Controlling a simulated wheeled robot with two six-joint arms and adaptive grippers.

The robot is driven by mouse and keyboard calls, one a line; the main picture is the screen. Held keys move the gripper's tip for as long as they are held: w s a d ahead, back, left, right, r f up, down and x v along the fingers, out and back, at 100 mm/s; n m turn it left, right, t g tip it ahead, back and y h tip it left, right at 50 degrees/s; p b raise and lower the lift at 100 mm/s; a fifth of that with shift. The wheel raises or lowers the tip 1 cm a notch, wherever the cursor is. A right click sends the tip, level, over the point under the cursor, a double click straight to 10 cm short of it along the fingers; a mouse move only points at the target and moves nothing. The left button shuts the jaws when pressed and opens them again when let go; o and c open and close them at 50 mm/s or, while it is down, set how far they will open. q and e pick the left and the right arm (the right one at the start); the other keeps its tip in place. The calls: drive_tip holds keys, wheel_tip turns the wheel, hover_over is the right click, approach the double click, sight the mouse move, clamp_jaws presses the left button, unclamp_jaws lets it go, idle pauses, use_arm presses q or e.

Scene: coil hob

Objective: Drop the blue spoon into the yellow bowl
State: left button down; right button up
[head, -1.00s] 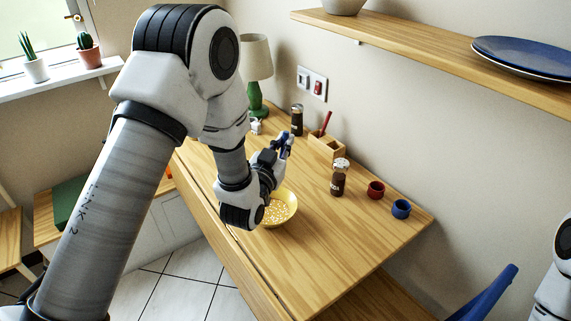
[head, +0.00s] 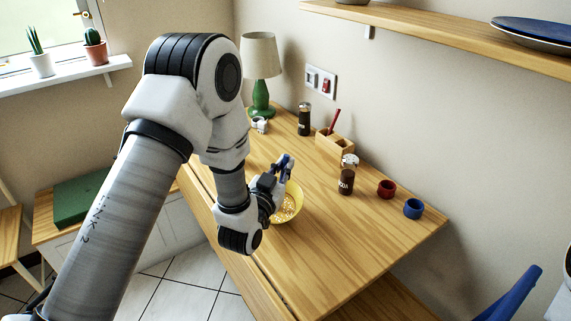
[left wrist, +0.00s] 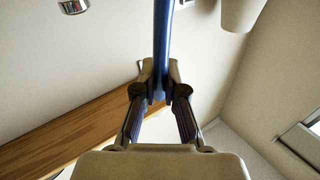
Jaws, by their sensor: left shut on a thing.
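The yellow bowl (head: 298,205) stands on the wooden table with pale pieces in it; my left wrist and hand hide its left part. My left gripper (head: 284,164) is at the bowl's far side in the picture and appears above it. It is shut on the blue spoon (left wrist: 162,45), whose long blue handle rises between the fingertips in the left wrist view. In the head view only a small blue part of the spoon shows at the fingers. My right gripper is not in view.
A dark-filled jar (head: 346,180), a red cup (head: 386,188) and a blue cup (head: 413,208) stand right of the bowl. A wooden holder (head: 335,143), another jar (head: 304,120) and a green lamp (head: 261,98) stand behind. The table's front right is clear.

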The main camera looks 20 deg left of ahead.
use_arm(q)
drive_tip(key=c, duration=1.2)
unclamp_jaws()
drive_tip(key=s, duration=0.7)
drive_tip(key=shift+s+d+f, duration=0.1)
drive_tip(key=shift+s+f, duration=0.1)
drive_tip(key=shift+f, duration=0.05)
